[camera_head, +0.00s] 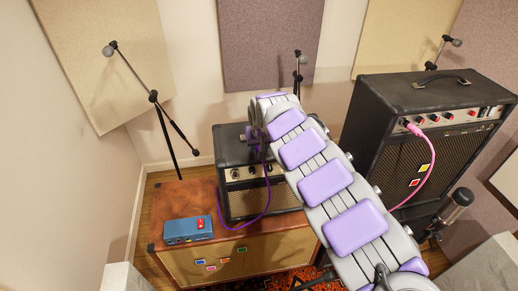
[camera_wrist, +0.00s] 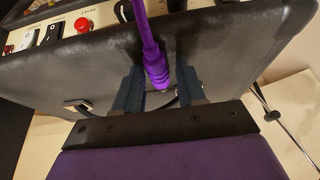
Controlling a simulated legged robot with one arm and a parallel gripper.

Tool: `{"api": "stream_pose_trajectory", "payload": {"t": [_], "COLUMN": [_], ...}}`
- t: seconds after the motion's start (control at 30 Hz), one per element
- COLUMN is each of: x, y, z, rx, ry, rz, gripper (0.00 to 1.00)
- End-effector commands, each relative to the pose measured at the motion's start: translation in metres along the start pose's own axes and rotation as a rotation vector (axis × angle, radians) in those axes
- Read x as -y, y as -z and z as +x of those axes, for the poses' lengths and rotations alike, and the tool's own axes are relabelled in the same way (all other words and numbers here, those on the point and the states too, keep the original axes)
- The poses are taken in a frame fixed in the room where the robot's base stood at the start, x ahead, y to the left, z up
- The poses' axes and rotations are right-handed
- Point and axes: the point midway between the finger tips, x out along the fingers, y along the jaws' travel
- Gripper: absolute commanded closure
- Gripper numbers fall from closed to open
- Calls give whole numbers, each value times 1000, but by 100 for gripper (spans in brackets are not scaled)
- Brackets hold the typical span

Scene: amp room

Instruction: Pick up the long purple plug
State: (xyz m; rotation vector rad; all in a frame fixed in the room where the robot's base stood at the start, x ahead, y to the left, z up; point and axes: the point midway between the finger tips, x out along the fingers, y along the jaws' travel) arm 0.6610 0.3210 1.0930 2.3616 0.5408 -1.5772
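The long purple plug (camera_wrist: 156,72) shows in the wrist view over the black top of the small amp (camera_wrist: 85,68). Its ribbed end points towards my gripper, and its purple cable runs up out of view. My gripper (camera_wrist: 158,85) is open, with one dark finger on each side of the plug. A gap shows on the right side; contact on the left cannot be told. In the head view my gripper (camera_head: 256,136) is at the small amp (camera_head: 233,153), and the purple cable (camera_head: 267,192) hangs down its front. My arm hides part of the amp.
The small amp stands on a brown cabinet (camera_head: 180,200) beside a blue pedal (camera_head: 188,230). A large black amp (camera_head: 385,110) with a pink cable (camera_head: 428,170) stands right. Microphone stands (camera_head: 165,130) are at the back left and behind. A microphone (camera_head: 457,205) is at the right.

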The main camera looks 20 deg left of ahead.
Motion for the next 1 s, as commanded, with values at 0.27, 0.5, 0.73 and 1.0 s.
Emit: {"api": "stream_pose_trajectory", "payload": {"t": [0.27,0.5,0.73,1.0], "x": [-4,-5,-6,-3], "y": [-1,-1,-1,9], "z": [1,1,-1,-25], "rx": [2,3,3,-2], "ry": [-1,-1,-1,0], "rz": [3,4,4,3], "gripper": [91,100,100,100]}}
